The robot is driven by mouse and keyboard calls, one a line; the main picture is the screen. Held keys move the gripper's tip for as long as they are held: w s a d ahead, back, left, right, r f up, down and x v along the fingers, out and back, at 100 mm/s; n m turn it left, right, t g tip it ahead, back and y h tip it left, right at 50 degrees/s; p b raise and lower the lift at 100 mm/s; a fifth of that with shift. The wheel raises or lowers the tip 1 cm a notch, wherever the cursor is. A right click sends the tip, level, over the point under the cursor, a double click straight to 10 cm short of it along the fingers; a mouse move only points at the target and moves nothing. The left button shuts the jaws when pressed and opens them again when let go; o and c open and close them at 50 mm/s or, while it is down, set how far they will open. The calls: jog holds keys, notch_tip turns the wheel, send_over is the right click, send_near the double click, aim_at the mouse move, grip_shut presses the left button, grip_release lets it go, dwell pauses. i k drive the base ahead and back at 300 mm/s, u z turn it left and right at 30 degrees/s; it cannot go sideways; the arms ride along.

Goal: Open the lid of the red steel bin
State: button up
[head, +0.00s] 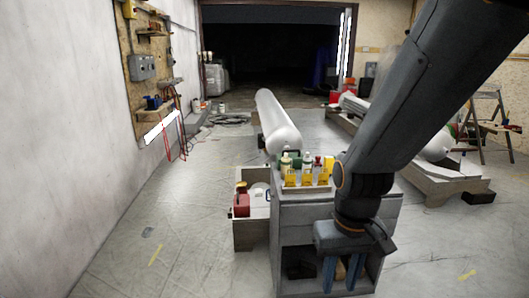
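A small red container (241,204) stands on the low bench left of the grey cabinet in the head view. It looks closed at the top, but it is too small to tell whether it is the red steel bin or how its lid sits. My gripper (341,272) points down in front of the cabinet, to the right of the red container and well apart from it. Its two blue fingers are spread with a gap between them, and I see nothing held there. My arm hides part of the cabinet's right side.
The grey cabinet (291,215) carries bottles and yellow holders (307,180). A low bench (250,233) adjoins its left side. A long white cylinder (277,122) lies behind. A wooden pallet (440,186) stands at the right. The floor at the left is mostly clear.

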aim_at(240, 199)
jog(key=u, duration=0.7)
jog(key=i, duration=1.25)
jog(key=u, duration=0.75)
jog(key=i, duration=1.85)
jog(key=z, duration=0.8)
jog(key=i, duration=0.95)
jog(key=z, duration=1.35)
jog(key=i, duration=0.45)
jog(key=z, duration=0.3)
